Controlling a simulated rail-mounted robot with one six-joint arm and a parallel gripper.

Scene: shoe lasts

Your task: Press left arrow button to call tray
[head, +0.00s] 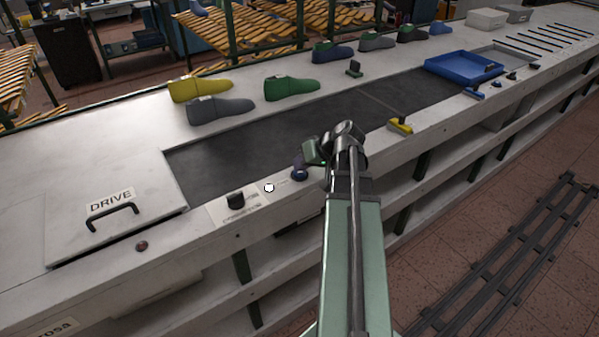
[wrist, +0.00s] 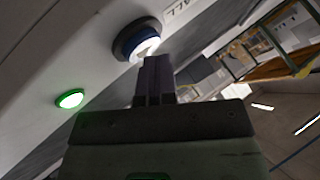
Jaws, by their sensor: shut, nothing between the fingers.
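My gripper (head: 302,164) is shut and empty, over the front ledge of the conveyor bench. Its fingertips are at a round blue-rimmed button (head: 299,175). In the wrist view the shut fingers (wrist: 154,72) overlap the lower edge of this button (wrist: 137,42), whose centre glows white. I cannot tell whether they touch or press it. Part of a printed label, "ALL", shows beside it, but I can make out no arrow. The blue tray (head: 450,74) sits at the far right end of the dark belt (head: 235,158).
A small white round knob (head: 269,187) and a black switch (head: 235,200) lie left of the button. A green-lit button (wrist: 70,99) shows in the wrist view. A yellow block (head: 400,125) stands right of my arm. Shoe lasts (head: 292,88) line the bench behind the belt.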

